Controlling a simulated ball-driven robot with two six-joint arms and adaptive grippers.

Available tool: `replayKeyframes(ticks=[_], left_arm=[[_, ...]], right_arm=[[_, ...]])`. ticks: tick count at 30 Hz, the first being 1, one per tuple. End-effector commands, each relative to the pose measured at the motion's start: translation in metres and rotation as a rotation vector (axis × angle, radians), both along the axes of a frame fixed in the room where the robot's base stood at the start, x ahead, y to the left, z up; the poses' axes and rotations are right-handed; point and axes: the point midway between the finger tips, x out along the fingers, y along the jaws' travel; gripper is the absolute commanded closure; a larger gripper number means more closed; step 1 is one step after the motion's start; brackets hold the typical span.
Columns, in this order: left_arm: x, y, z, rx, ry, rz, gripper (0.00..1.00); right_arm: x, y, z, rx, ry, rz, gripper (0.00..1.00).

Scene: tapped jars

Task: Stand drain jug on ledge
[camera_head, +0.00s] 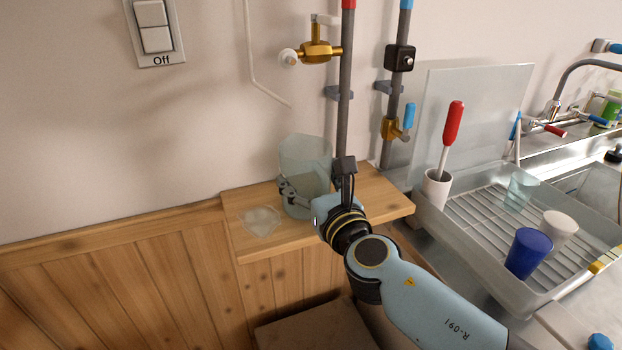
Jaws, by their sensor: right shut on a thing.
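A translucent pale jug (303,163) is at the wooden ledge (245,246), below the brass tap on the wall. It looks upright; I cannot tell whether its base touches the ledge. My right gripper (288,192) reaches in from the lower right and is shut on the jug, with its fingers at the jug's lower left side. My wrist hides part of the jug's right side. My left gripper is not in view.
A clear puddle (261,221) lies on the ledge left of the jug. Brass taps (316,51) and grey pipes (346,110) stand behind. A drying rack (490,222) with cups, including a blue cup (527,253), is at the right.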

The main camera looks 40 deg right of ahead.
Motion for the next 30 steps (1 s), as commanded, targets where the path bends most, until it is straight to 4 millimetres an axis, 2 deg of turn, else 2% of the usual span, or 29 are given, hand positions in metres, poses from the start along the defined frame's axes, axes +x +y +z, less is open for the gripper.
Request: replayKeyframes(ticks=[1,2,5,13,17,30], left_arm=[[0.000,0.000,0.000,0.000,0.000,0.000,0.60],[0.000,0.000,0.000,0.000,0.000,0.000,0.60],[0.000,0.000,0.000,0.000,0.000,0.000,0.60],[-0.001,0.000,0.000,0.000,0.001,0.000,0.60],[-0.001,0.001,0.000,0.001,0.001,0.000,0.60],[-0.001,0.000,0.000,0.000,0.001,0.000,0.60]], right_arm=[[0.000,0.000,0.000,0.000,-0.001,0.000,0.65],[0.000,0.000,0.000,0.000,-0.001,0.000,0.15],[0.000,0.000,0.000,0.000,-0.001,0.000,0.02],[0.000,0.000,0.000,0.000,0.001,0.000,0.00],[-0.009,0.002,-0.002,0.001,0.003,0.000,0.00],[-0.097,0.024,-0.001,0.001,0.003,-0.001,0.00]])
